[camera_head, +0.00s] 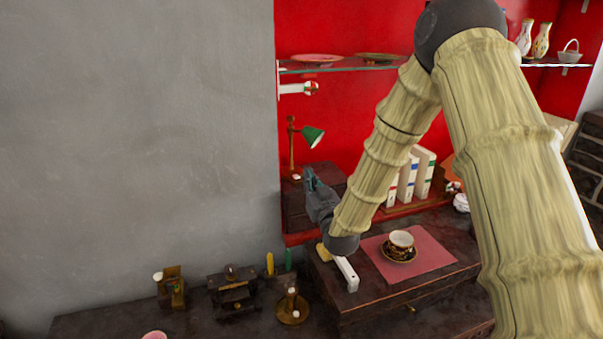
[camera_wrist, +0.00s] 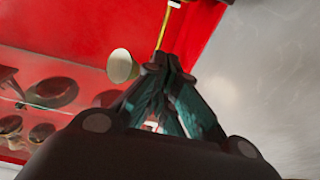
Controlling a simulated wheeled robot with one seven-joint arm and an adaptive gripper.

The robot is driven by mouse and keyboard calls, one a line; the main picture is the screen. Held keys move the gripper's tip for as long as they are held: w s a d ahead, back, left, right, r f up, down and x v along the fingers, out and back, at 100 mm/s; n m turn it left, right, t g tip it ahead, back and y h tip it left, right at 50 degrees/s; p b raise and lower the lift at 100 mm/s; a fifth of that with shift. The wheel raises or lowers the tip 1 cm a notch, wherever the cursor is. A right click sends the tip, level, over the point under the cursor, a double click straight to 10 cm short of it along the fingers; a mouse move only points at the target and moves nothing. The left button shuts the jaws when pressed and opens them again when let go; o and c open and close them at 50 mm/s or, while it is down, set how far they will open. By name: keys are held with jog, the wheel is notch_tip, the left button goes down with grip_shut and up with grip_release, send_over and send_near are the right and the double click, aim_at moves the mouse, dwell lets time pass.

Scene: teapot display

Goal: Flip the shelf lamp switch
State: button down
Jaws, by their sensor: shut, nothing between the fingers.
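The shelf lamp has a green shade (camera_head: 313,137) on a thin brown post (camera_head: 291,146), standing at the left end of the red alcove. In the wrist view its cream-coloured shade (camera_wrist: 123,66) and its thin yellow post (camera_wrist: 168,27) show just beyond my fingertips. A small white piece (camera_head: 296,177) shows at the foot of the post; I cannot tell if it is the switch. My gripper (camera_head: 311,176) is shut and empty, just right of and close to the foot of the post. It also shows in the wrist view (camera_wrist: 166,63). Contact cannot be told.
A glass shelf (camera_head: 345,67) with plates hangs above. White books (camera_head: 424,172) stand to the right. A cup (camera_head: 401,240) sits on a pink mat (camera_head: 440,262) below. Small wooden objects (camera_head: 233,291) stand at lower left.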

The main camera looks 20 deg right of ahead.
jog(key=r+p, duration=0.2)
jog(key=p, duration=0.2)
send_over(296, 177)
jog(key=s, duration=0.1)
jog(key=shift+s+d, duration=0.15)
jog(key=shift+s+f+p, duration=0.15)
jog(key=shift+f+p, duration=0.1)
jog(key=shift+f, duration=0.3)
jog(key=shift+s+f+p, duration=0.15)
jog(key=shift+f+p, duration=0.05)
jog(key=shift+f, duration=0.35)
jog(key=shift+s+f+p, duration=0.15)
jog(key=shift+f+p, duration=0.2)
jog(key=shift+f, duration=0.8)
jog(key=shift+f, duration=0.1)
